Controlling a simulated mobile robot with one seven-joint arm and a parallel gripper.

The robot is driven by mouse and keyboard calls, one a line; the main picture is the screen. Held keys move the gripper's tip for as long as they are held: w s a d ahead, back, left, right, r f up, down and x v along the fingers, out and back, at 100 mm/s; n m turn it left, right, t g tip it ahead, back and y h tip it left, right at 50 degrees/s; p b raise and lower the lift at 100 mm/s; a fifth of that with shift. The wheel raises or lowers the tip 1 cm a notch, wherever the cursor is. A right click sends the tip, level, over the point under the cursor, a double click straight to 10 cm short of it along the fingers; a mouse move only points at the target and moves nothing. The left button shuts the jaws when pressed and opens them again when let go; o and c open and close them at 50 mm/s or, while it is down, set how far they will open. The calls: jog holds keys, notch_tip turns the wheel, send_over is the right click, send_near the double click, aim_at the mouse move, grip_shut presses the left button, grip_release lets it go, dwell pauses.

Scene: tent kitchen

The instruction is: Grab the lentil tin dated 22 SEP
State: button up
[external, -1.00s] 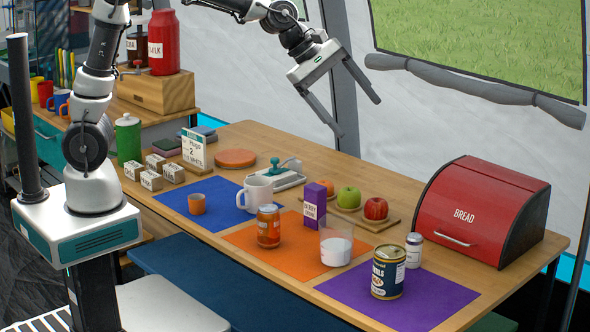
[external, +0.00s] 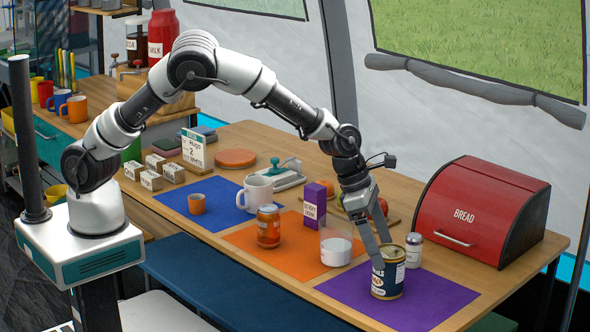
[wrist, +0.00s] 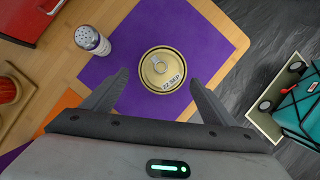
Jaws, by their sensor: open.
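A tin with a dark blue label (external: 386,279) stands upright on the purple mat (external: 345,287). In the wrist view its gold lid (wrist: 155,82) shows a ring pull and the print "22 SEP". My gripper (external: 380,257) points down at the tin in the external view. In the wrist view its two fingers (wrist: 158,82) are spread wide, with the tin's lid a little ahead of and between their tips. The gripper is open and empty. I cannot tell whether a finger touches the tin.
A small shaker (external: 414,250) stands close behind the tin and also shows in the wrist view (wrist: 92,40). A glass of milk (external: 336,248) stands to the left. The red bread box (external: 480,212) is at the right. The purple mat's front is clear.

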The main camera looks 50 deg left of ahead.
aim_at(389, 272)
jog(key=b+x, duration=0.2)
jog(key=x, duration=0.5)
jog(key=shift+f, duration=0.2)
jog(key=shift+s, duration=0.1)
jog(key=shift+r, duration=0.1)
jog(key=c, duration=1.5)
